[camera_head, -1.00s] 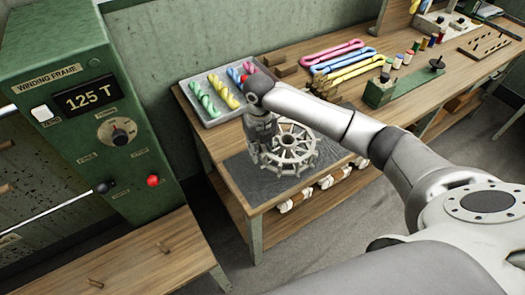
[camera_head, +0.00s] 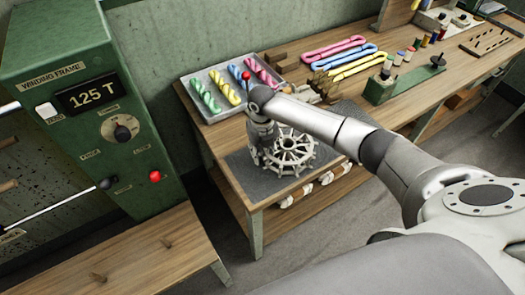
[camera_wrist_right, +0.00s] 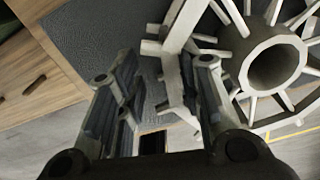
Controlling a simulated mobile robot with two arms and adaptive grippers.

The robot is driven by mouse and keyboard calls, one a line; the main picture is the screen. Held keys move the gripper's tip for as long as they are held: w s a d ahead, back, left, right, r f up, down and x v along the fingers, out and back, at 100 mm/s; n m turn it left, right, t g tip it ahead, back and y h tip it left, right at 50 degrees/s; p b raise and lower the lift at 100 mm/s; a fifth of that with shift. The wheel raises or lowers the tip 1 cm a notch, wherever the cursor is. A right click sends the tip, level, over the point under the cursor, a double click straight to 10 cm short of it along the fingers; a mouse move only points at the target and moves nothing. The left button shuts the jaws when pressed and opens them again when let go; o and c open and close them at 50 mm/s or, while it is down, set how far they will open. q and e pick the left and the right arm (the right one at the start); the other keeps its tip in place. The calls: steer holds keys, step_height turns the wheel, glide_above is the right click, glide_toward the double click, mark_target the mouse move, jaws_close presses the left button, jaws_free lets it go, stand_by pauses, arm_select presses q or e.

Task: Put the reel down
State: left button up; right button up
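The reel (camera_head: 290,152), a pale spoked wheel with a hub and short bars around its rim, lies flat on the dark grey mat (camera_head: 245,178) at the near corner of the workbench. My right gripper (camera_head: 265,152) points down at the reel's left side. In the right wrist view the reel (camera_wrist_right: 275,62) fills the upper right. There my right gripper (camera_wrist_right: 158,95) has its fingers apart, with mat showing between them. A rim bar of the reel is close to the right finger; whether they touch I cannot tell. My left gripper is out of view.
A tray (camera_head: 205,112) of twisted coloured skeins stands behind the mat. Looped pink, blue and yellow skeins (camera_head: 335,50) and a green stand (camera_head: 385,90) lie farther right. The green winding frame (camera_head: 100,160) stands at the left. Bare mat shows left of the reel.

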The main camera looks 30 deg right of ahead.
steer(key=shift+o, duration=0.9)
steer(key=shift+r, duration=0.1)
step_height(320, 180, up, 12)
steer(key=b, duration=0.2)
